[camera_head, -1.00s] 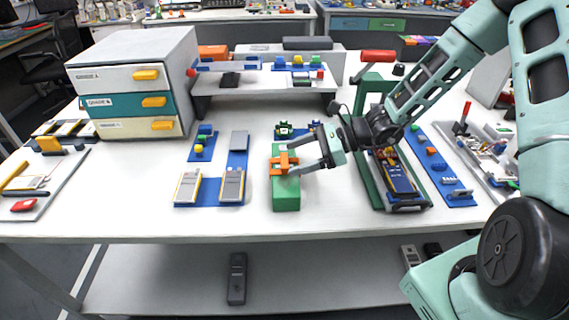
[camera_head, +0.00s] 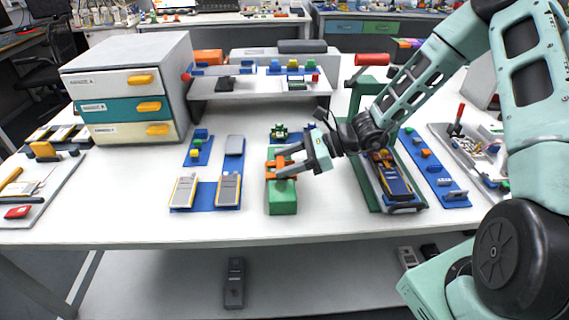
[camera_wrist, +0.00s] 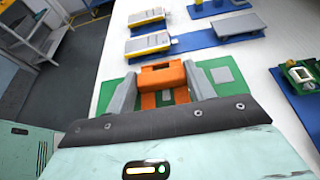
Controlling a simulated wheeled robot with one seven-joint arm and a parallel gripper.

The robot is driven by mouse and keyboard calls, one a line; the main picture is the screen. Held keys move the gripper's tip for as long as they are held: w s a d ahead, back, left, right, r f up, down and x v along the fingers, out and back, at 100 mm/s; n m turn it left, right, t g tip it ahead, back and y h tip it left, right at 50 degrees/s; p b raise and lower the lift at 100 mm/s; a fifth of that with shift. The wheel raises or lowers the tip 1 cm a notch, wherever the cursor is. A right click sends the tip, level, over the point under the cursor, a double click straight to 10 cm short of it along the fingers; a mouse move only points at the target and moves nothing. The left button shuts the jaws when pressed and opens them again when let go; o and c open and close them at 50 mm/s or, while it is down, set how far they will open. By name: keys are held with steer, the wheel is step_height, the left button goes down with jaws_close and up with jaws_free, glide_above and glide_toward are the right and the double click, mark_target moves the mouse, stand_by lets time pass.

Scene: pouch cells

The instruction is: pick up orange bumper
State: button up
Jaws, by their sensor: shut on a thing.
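The orange bumper (camera_wrist: 163,75) sits between the two grey fingers of my gripper (camera_wrist: 163,88) in the wrist view. My gripper is shut on it. In the head view the orange bumper (camera_head: 283,166) is at or just above the green block (camera_head: 282,196) on the white table. My gripper (camera_head: 287,163) reaches in from the right. The fingers hide part of the bumper, and I cannot tell whether it is clear of the block. The green block (camera_wrist: 222,75) shows on both sides of the fingers in the wrist view.
Blue mats with grey-and-white devices (camera_head: 228,188) lie to the left of the green block. A green press-like fixture (camera_head: 369,150) with a red handle stands close to the right. A drawer cabinet (camera_head: 128,95) and a raised shelf (camera_head: 260,83) stand behind.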

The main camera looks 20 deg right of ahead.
steer(key=shift+r, duration=0.6)
step_height(320, 180, up, 2)
steer(key=shift+r, duration=0.1)
steer(key=s+d, duration=0.2)
steer(key=d, duration=0.6)
steer(key=s+d+b, duration=0.1)
steer(key=s+d, duration=0.2)
steer(key=d, duration=0.6)
steer(key=shift+s, duration=0.3)
